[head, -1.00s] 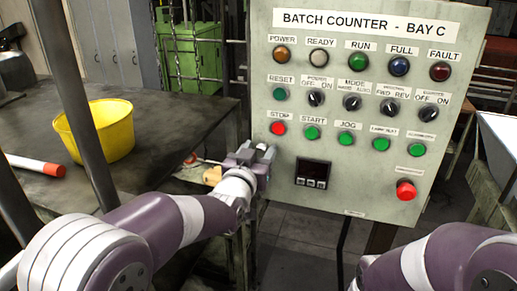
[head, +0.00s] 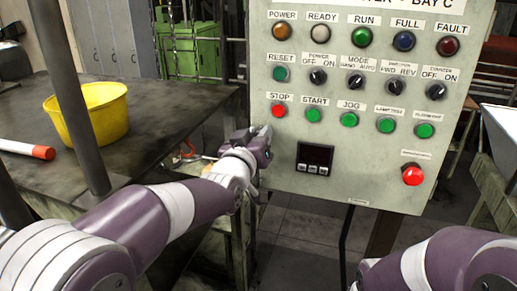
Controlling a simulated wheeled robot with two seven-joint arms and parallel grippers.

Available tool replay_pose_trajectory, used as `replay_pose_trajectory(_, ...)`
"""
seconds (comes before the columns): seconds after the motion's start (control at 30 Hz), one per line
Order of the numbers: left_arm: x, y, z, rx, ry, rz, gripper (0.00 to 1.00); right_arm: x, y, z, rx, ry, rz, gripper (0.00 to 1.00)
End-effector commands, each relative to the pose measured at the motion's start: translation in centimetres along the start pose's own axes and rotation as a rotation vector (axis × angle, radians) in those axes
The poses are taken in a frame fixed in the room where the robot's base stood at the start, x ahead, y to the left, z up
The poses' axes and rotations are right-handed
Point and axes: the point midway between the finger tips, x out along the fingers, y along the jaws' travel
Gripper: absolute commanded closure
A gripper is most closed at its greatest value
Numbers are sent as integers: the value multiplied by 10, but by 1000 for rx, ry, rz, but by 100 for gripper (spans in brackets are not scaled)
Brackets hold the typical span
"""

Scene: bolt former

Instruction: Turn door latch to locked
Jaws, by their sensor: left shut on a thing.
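The grey control panel (head: 290,190) stands in the middle and right of the head view, its title sign cut off by the top edge. My left gripper (head: 263,138) is at the panel's left edge, below the red STOP button (head: 278,111). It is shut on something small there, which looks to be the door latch. The fingers hide the latch, so I cannot tell which way it points. My right arm shows at the lower right, but its gripper is out of view.
Black selector knobs (head: 318,77), green buttons and a red mushroom button (head: 413,175) stick out from the panel face. On the left, a dark table (head: 150,140) holds a yellow bucket (head: 90,115) and a white-and-red rod (head: 28,150). A green bin (head: 195,50) stands behind.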

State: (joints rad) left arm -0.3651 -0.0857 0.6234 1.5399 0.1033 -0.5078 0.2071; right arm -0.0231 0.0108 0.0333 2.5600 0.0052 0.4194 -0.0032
Motion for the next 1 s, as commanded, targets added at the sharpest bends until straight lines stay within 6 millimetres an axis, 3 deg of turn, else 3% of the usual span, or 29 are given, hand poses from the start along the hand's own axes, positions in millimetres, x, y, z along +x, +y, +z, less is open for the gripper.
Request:
replay_pose_trajectory(0.03,0,-2,6,-41,8,2,100,17,0,2,0,0,0,100)
replay_pose_trajectory(0.5,0,-3,5,-490,8,3,100,88,0,10,0,0,0,100)
replay_pose_trajectory(1.0,0,-3,2,-953,5,3,100,131,0,16,0,0,0,100)
